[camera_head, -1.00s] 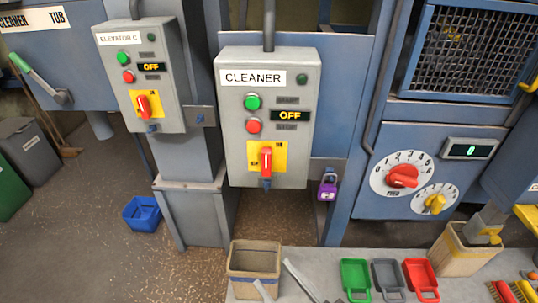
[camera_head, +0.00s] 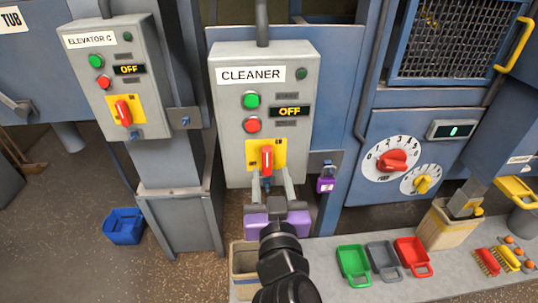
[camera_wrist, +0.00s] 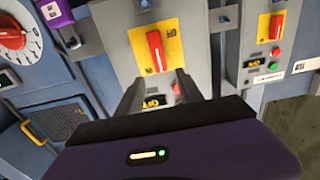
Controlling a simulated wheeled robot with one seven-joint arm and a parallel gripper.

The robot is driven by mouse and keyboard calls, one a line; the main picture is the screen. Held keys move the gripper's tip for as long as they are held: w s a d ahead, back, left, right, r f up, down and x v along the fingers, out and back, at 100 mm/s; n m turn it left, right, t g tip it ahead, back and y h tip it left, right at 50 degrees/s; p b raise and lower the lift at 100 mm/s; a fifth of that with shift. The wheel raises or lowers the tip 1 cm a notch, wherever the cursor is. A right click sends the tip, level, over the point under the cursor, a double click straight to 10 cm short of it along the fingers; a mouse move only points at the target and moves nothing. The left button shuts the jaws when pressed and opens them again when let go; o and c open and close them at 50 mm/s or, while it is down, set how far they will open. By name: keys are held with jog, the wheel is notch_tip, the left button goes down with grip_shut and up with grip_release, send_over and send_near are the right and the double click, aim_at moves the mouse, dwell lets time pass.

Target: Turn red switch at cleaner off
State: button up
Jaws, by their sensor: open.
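The cleaner box (camera_head: 232,135) is a grey panel with a CLEANER label and a display reading OFF. Its red switch (camera_head: 267,160) is a handle on a yellow plate (camera_head: 253,152), pointing upright. My gripper (camera_head: 271,180) is open and comes from below, with its two fingertips at the lower edge of the yellow plate, one on each side of the switch's lower end. In the wrist view, which is upside down, the red switch (camera_wrist: 155,51) lies between and beyond the fingers. I cannot tell whether they touch it.
The elevator box (camera_head: 138,95) with a similar red switch stands left. A purple padlock (camera_head: 326,184) hangs right of the cleaner box. Green (camera_head: 251,100) and red (camera_head: 252,125) buttons sit above the switch. A bench (camera_head: 330,290) with scoops and bins lies below.

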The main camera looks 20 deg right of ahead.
aim_at(267, 155)
jog(key=p+x, duration=0.2)
jog(key=x, duration=0.5)
jog(key=shift+w, duration=0.2)
grip_shut()
